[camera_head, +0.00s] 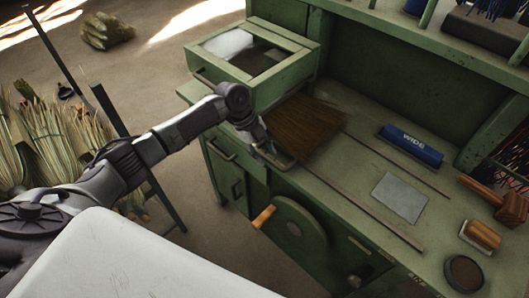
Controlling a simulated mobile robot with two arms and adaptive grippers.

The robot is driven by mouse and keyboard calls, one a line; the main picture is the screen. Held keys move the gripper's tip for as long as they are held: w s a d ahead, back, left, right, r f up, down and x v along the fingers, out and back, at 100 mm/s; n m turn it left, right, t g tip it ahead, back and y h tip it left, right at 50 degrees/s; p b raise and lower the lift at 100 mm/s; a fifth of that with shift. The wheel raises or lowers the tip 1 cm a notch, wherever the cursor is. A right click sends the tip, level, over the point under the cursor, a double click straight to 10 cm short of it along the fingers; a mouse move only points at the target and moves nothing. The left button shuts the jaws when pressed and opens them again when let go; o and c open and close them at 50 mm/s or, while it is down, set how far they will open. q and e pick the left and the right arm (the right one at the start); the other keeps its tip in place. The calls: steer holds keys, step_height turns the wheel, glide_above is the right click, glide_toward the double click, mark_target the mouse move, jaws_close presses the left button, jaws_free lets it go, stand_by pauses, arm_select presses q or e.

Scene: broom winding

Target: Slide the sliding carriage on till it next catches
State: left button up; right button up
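A brown wooden board (305,122), apparently the sliding carriage, lies on the green bench top at the left end of two thin parallel rails (375,220). A grey metal handle-like loop (279,164) is at its near left edge. My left arm reaches in from the left, and my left gripper (258,137) is at this loop, beside the board. The wrist and the angle hide the fingertips, so I cannot tell if they are closed on the loop. My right gripper is out of view.
A green drawer box (292,65) with a glazed lid stands behind the board. A blue block marked WIDE (411,146), a grey plate (400,197), a wooden brush (482,236) and a mallet-like tool (508,205) lie to the right. A wheel with a wooden crank (297,232) is on the front.

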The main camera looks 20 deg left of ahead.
arm_select(q)
steer(key=shift+a+r, duration=0.15)
steer(key=shift+r, duration=0.25)
steer(key=v, duration=1.1)
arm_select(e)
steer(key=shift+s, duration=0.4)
